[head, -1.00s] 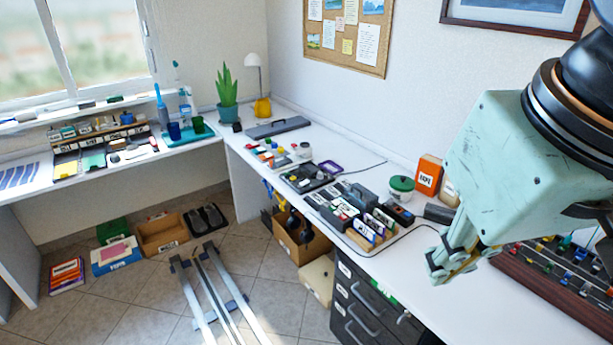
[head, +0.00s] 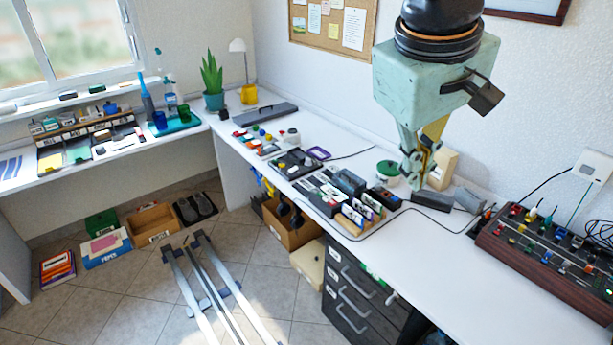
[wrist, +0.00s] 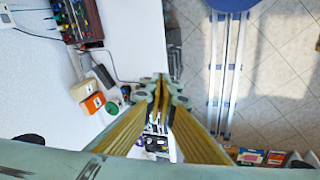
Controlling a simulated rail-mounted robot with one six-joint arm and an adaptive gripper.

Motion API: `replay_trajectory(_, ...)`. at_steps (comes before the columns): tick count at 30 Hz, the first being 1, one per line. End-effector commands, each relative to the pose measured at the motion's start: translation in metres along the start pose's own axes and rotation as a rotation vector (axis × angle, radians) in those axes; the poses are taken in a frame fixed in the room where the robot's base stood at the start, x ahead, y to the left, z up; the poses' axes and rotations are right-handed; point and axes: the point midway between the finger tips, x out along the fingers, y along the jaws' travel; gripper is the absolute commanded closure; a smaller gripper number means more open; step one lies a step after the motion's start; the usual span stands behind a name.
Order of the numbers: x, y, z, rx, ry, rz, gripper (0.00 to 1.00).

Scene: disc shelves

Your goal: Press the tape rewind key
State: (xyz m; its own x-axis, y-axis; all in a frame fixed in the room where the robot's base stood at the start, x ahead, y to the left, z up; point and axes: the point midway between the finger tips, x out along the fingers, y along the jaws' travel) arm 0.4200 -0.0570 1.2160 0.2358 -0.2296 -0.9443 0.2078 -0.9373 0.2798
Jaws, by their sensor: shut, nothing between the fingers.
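My gripper (head: 413,180) is shut and empty, hanging fingers down above the right part of the long white desk. In the wrist view its closed fingers (wrist: 160,90) point at the desk. I cannot make out a tape rewind key; the keys are too small to read. A flat black device (head: 295,164) lies on the desk left of the gripper. A group of grey and black units (head: 330,190) stands nearer to it, also left. I cannot tell which of these is the tape player. In the wrist view the fingers hide part of the desk items.
A green-lidded tub (head: 388,171) and a cream box (head: 443,167) stand close around the gripper. Upright cases in a wooden rack (head: 356,218) stand at the desk's front edge. A mixer (head: 550,250) with coloured knobs lies right. The front right desk is clear.

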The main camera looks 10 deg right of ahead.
Motion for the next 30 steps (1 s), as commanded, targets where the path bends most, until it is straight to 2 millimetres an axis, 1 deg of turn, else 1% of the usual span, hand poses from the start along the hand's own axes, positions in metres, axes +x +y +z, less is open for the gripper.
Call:
replay_trajectory(1,0.003,0.003,-0.009,-0.017,-0.009,0.009,1.0)
replay_trajectory(15,0.037,0.033,-0.086,-0.181,-0.06,0.108,1.0)
replay_trajectory(20,0.051,0.04,-0.113,-0.239,-0.076,0.14,1.0)
replay_trajectory(30,0.086,0.05,-0.171,-0.366,-0.106,0.204,1.0)
